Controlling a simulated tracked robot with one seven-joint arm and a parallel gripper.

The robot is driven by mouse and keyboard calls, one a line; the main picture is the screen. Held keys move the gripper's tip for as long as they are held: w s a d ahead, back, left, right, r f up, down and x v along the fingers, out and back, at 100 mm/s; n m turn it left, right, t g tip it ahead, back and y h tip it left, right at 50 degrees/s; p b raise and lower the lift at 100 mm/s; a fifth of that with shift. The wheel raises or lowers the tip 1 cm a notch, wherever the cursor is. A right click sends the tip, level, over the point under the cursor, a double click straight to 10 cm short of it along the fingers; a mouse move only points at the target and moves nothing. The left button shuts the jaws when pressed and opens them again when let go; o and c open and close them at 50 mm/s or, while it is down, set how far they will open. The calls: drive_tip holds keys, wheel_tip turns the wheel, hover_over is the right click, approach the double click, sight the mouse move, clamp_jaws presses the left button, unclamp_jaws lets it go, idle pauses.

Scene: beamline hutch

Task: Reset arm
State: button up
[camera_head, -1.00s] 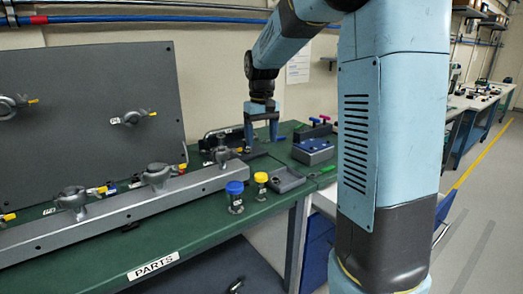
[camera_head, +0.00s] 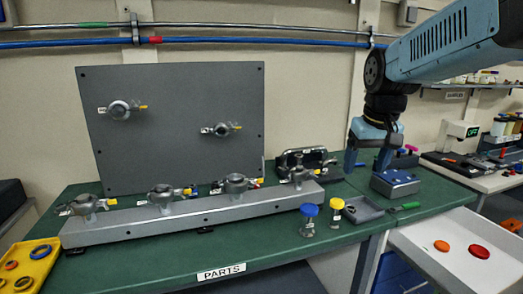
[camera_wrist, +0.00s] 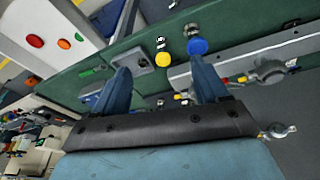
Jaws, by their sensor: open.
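My gripper (camera_head: 369,160) is at the right in the head view, pointing down above the right end of the green bench, near a blue-grey block (camera_head: 396,183). Its two blue fingers are apart with nothing between them. In the wrist view my gripper (camera_wrist: 163,75) is open and empty, with the bench top beyond it. My arm comes in from the upper right of the head view.
A blue-capped vial (camera_head: 309,212), a yellow-capped vial (camera_head: 335,208) and a grey tray (camera_head: 362,210) stand near the bench front. A grey rail (camera_head: 200,214) carries several clamps. A grey panel (camera_head: 170,165) stands behind. An open drawer (camera_head: 450,262) is at right.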

drive_tip(key=s+f+t, duration=0.2)
drive_tip(key=s, duration=1)
drive_tip(key=shift+s+f+m+t, duration=0.15)
drive_tip(key=shift+s+m+t, duration=0.15)
drive_tip(key=shift+s+m, duration=0.1)
